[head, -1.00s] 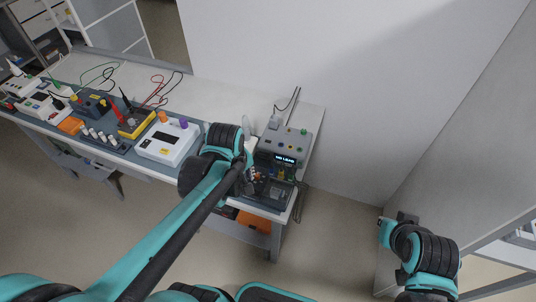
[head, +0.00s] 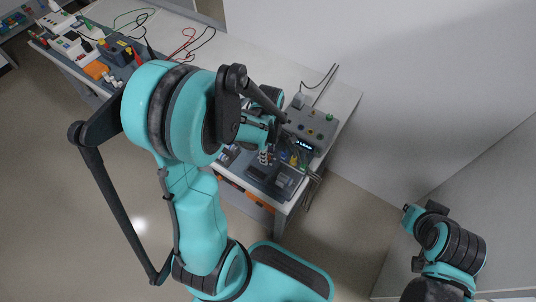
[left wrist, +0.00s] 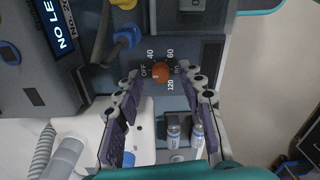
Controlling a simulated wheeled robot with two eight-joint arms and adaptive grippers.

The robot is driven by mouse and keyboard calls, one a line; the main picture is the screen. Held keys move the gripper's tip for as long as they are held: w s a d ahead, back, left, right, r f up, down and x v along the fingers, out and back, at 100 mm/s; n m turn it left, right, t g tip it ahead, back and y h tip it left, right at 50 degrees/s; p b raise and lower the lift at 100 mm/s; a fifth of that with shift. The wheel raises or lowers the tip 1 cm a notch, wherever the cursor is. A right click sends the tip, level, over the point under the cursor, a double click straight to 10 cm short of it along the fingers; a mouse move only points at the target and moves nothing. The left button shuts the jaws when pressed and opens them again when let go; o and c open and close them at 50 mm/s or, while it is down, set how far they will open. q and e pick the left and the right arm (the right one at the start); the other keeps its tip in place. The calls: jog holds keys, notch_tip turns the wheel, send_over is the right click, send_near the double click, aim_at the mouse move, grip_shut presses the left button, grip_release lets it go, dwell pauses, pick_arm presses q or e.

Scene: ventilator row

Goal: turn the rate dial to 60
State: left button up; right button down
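The orange-brown rate dial (left wrist: 162,73) shows in the left wrist view on a dark panel, ringed by white marks reading OFF, 40, 60 and 120, with another label partly hidden by a finger. 60 is up and right of the dial. I cannot clearly tell where the dial points. My left gripper (left wrist: 160,82) is open, its jointed fingers either side of the dial with gaps visible. In the head view, my left gripper (head: 270,135) is over the bench's right end, partly hidden by my arm. My right arm is at lower right; its gripper is not identifiable.
The grey ventilator unit (head: 318,122) with a lit display (head: 304,144) stands at the bench's right end. Small labelled cylinders (left wrist: 173,137) and a corrugated hose (left wrist: 42,152) lie near the left gripper. A wall closes off the back.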

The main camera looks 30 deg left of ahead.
pick_arm(q)
jog(key=shift+s+f, duration=0.1)
jog(key=shift+f, duration=0.2)
grip_shut()
